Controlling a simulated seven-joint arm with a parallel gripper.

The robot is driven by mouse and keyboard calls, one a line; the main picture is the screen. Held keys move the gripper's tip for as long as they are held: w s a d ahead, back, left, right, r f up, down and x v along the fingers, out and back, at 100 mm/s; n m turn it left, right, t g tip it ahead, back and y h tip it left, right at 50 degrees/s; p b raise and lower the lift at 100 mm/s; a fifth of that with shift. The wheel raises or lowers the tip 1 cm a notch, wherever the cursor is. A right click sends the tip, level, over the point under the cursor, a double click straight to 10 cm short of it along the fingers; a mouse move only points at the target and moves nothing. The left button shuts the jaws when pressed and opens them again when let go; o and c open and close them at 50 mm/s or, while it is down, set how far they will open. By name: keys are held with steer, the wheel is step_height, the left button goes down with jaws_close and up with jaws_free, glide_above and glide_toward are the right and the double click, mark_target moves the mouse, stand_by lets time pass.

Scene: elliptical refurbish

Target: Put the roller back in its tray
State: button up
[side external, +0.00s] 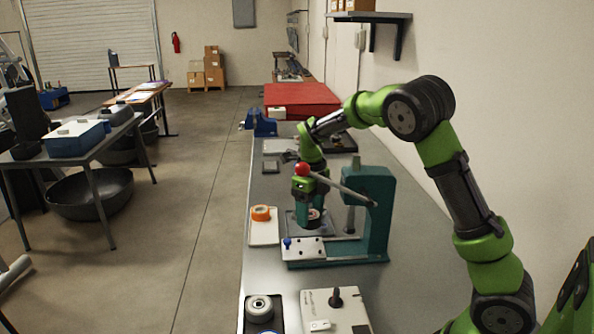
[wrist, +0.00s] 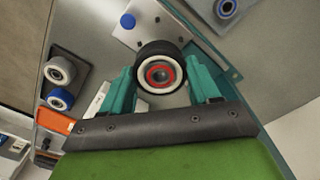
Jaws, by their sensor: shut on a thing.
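My gripper (wrist: 160,82) is shut on a dark roller (wrist: 160,70) with a pale ring and a red ring around its centre. In the side view my gripper (side external: 313,218) points down, with the roller low between its fingers beside the green press. Whether the roller touches anything below is not clear. A dark tray (wrist: 81,66) at left in the wrist view carries a grey roller (wrist: 60,70) and a blue-rimmed roller (wrist: 60,99). In the side view, a dark tray (side external: 278,303) at the near bench edge carries a grey roller (side external: 260,304), and is partly cut off.
The green press (side external: 376,210) with its red-knobbed lever (side external: 345,187) stands close beside my gripper. A white plate with a blue knob (side external: 287,243) lies in front. An orange ring (side external: 261,212) sits on a white tray at left. A pale box (side external: 345,300) stands near right.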

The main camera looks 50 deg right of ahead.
steer(key=r+n, duration=0.1)
steer(key=r, duration=0.2)
steer(key=shift+w+a+r+n, duration=0.1)
steer(key=shift+w+a+n, duration=0.1)
steer(key=shift+w+n, duration=0.2)
steer(key=w+a+r+n, duration=0.25)
steer(key=r+n, duration=0.35)
steer(key=n, duration=0.5)
steer(key=w+a+r+n, duration=0.1)
steer(key=a+r+n, duration=0.4)
steer(key=n, duration=0.6)
steer(key=w+a+r+n, duration=0.2)
steer(key=r+n, duration=0.5)
steer(key=n, duration=0.4)
glide_above(362, 226)
step_height(362, 226, down, 14)
step_height(362, 226, down, 18)
steer(key=shift+d+r, duration=0.1)
steer(key=shift+r, duration=0.15)
steer(key=shift+f, duration=0.1)
